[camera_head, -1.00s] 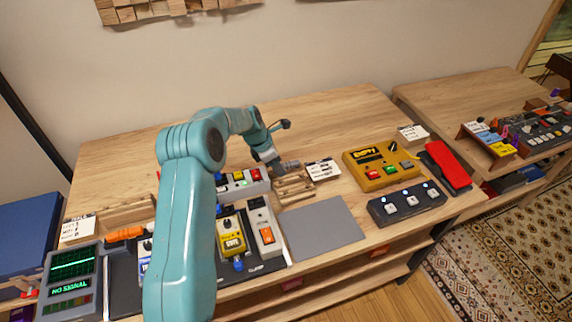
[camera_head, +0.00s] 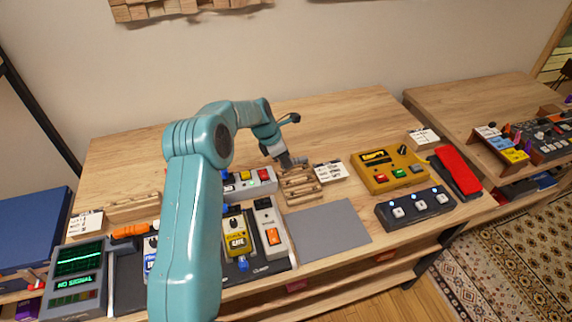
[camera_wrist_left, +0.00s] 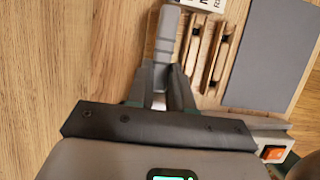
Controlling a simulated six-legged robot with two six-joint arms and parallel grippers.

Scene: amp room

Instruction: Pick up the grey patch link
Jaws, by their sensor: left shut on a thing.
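The grey patch link (camera_wrist_left: 164,42) is a slim grey bar. In the left wrist view it sticks out from between the fingers of my left gripper (camera_wrist_left: 160,88), which is shut on it. In the head view my left gripper (camera_head: 288,161) is over the back left edge of a slotted wooden rack (camera_head: 300,186). The link is too small there to make out clearly. In the left wrist view the rack (camera_wrist_left: 213,55) is just right of the link, and bare wood shows to the left. My right gripper is not in view.
A flat grey mat (camera_head: 330,231) lies in front of the rack. A white card (camera_head: 330,172) and a yellow box (camera_head: 388,168) stand to the right. A black footswitch unit (camera_head: 414,206) is nearby. Pedals (camera_head: 236,238) crowd the front left. The back of the table is clear.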

